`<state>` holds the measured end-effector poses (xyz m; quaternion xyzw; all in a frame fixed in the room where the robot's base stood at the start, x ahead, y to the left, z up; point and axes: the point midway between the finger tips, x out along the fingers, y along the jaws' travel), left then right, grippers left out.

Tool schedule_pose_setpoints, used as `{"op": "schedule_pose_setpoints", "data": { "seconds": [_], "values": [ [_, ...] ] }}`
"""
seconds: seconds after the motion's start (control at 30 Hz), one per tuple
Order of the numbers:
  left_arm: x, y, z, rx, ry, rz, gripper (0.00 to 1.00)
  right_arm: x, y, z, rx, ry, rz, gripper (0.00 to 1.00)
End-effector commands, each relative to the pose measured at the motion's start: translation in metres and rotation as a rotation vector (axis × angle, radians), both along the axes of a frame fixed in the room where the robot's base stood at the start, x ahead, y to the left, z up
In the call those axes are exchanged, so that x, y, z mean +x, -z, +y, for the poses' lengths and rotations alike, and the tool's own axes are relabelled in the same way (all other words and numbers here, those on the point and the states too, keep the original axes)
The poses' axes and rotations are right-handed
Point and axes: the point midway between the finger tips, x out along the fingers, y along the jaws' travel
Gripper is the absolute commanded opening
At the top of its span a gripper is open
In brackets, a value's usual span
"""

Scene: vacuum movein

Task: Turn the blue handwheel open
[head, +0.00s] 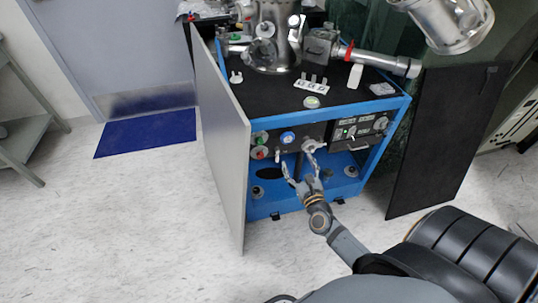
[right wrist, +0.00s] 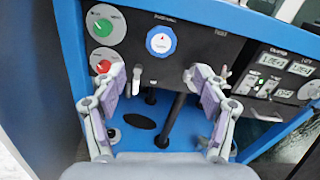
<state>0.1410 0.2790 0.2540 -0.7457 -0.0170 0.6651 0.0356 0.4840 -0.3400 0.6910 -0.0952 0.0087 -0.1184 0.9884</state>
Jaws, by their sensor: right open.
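The blue handwheel (head: 287,137) is a small round knob on the black front panel of the blue-framed cart. My right gripper (head: 300,166) is in front of the panel, just below the handwheel. In the right wrist view the gripper (right wrist: 158,80) has its fingers spread wide, with nothing between them. The handwheel lies above the gap between the fingertips, and no finger covers it. My left gripper is out of view.
Green (right wrist: 105,28) and red (right wrist: 102,60) knobs sit left of the handwheel. A small lever (right wrist: 137,76) is below it. An instrument with displays (head: 359,130) is at right. An open grey door (head: 222,155) stands at the cart's left. Steel vacuum parts (head: 275,38) stand on top.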

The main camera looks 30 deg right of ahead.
Motion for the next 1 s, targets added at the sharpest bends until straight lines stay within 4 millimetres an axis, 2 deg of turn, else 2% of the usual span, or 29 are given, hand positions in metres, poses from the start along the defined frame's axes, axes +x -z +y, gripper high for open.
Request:
{"op": "schedule_pose_setpoints", "data": {
  "seconds": [0.17, 0.5, 0.6, 0.77, 1.0],
  "values": [
    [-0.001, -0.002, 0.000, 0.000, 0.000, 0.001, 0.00, 0.010, -0.002, -0.002, -0.001, 0.000, -0.001, 0.73],
    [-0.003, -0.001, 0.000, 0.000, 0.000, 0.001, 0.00, 0.077, -0.001, -0.018, -0.005, -0.001, 0.001, 0.73],
    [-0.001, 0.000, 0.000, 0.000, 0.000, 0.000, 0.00, 0.091, 0.000, -0.021, -0.005, -0.001, 0.002, 0.73],
    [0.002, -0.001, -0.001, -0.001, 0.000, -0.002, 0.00, 0.101, 0.000, -0.024, -0.004, -0.002, 0.005, 0.73],
    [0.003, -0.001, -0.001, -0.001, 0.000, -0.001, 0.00, 0.102, 0.000, -0.024, -0.005, -0.002, 0.005, 0.73]
  ]
}}
